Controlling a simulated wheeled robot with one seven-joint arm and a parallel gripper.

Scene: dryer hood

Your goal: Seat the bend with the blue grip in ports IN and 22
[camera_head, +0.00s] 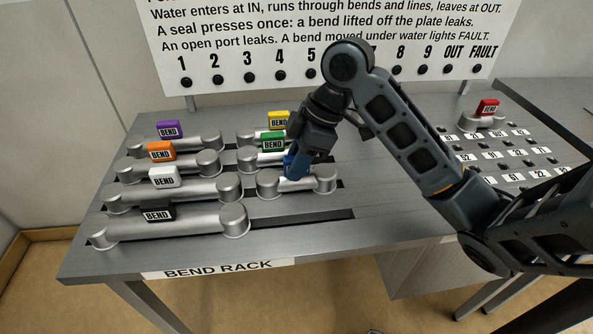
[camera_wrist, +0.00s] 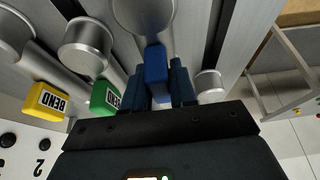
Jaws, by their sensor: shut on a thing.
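The bend with the blue grip (camera_head: 322,183) is a short silver pipe with two round ends, lying on the rack at the right end of its rows. My gripper (camera_head: 297,166) is over its middle, with its fingers shut on the blue grip. In the wrist view the blue grip (camera_wrist: 156,70) stands between the two fingers (camera_wrist: 158,88). The port plate (camera_head: 505,155) is at the right, with white number labels; my arm covers part of it. I cannot make out port IN, and the label of port 22 is too small to read surely.
Bends with purple (camera_head: 168,129), orange (camera_head: 161,151), white (camera_head: 164,177), black (camera_head: 157,212), yellow (camera_head: 278,119) and green (camera_head: 273,141) grips lie close by on the rack. A red-grip bend (camera_head: 487,107) stands on the plate's far side. A sign with lamps (camera_head: 330,40) rises behind.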

